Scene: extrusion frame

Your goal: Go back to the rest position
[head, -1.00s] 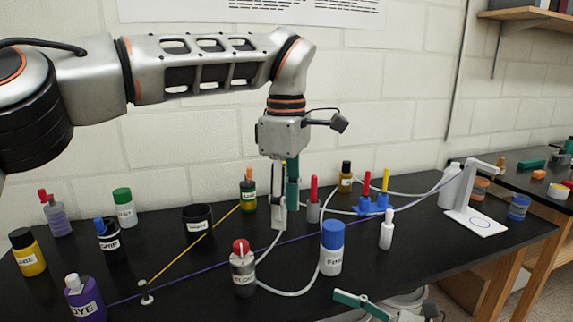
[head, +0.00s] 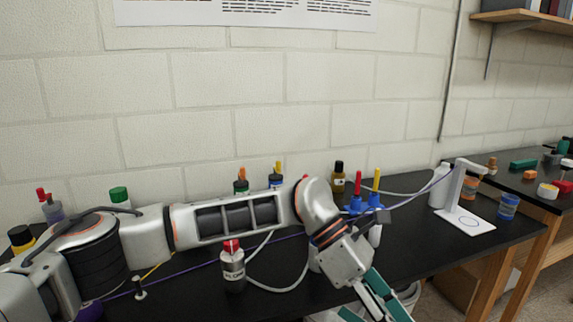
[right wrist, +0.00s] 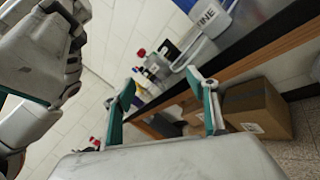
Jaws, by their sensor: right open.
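In the head view an arm from the left reaches low across the bench to a gripper (head: 372,297) with teal fingers, angled down to the right near the front edge. The bottom of the picture cuts it off, and no object shows in it. In the right wrist view my right gripper (right wrist: 162,105) is open, its two teal fingers wide apart with nothing between them. Grey arm parts with a teal piece, mine, fill the upper left there. I cannot clearly separate both grippers in the head view.
The black bench (head: 430,235) holds a red-capped bottle (head: 232,266), a green-capped bottle (head: 119,196), a blue holder with red and yellow tools (head: 374,195) and a white stand (head: 465,205). The arm hides several bottles. Cardboard boxes (right wrist: 257,107) lie below the bench.

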